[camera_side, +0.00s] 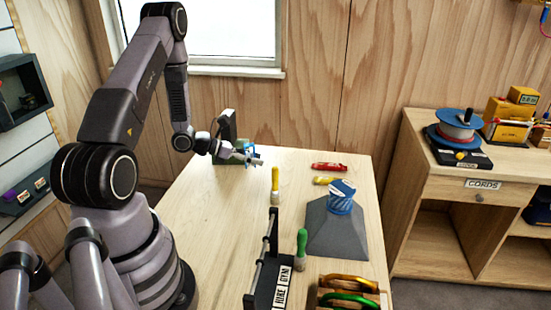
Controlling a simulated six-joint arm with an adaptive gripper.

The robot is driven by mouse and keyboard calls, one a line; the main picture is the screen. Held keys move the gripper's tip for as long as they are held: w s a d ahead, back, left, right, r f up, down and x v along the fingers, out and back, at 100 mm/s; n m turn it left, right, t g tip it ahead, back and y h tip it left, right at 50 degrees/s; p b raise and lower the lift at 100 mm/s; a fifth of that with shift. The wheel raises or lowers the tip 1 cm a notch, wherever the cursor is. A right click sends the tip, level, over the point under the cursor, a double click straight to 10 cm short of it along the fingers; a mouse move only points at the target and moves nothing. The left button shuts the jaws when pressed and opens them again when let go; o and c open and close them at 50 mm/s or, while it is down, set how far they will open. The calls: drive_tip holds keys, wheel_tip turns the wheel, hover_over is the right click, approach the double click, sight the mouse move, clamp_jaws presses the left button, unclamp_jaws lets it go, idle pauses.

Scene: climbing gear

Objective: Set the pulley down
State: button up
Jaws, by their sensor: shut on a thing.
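My gripper (250,156) is at the far left part of the wooden table (200,215), reaching in from the left. It is shut on a small blue item (251,147), which looks like the pulley. The fingers cover much of it, and its outline is too small to make out. The gripper and the item appear to be above the table top, close to a dark upright stand (228,127). I cannot tell how high they are or whether they touch the stand.
A yellow-handled brush (275,183), red tool (330,167) and yellow item (324,181) are to the right. Nearer are a grey sloped stand (335,235) with a blue item (341,196), green-handled brush (301,248), labelled rack (268,275) and carabiners (348,291). The table's left-middle is clear.

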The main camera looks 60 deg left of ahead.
drive_tip(key=w+a+f, duration=0.3)
drive_tip(key=w+a, duration=0.1)
drive_tip(key=w, duration=0.3)
hover_over(280, 178)
drive_tip(key=f, duration=0.6)
drive_tip(key=shift+s, duration=0.2)
drive_tip(key=shift+w+a+f, duration=0.1)
drive_tip(key=shift+w+f, duration=0.05)
drive_tip(key=shift+f, duration=0.8)
drive_tip(key=shift+w+a+f, duration=0.1)
drive_tip(key=shift+f, duration=0.8)
drive_tip(key=shift+f, duration=0.1)
drive_tip(key=o, duration=1.2)
drive_tip(key=shift+d, duration=0.1)
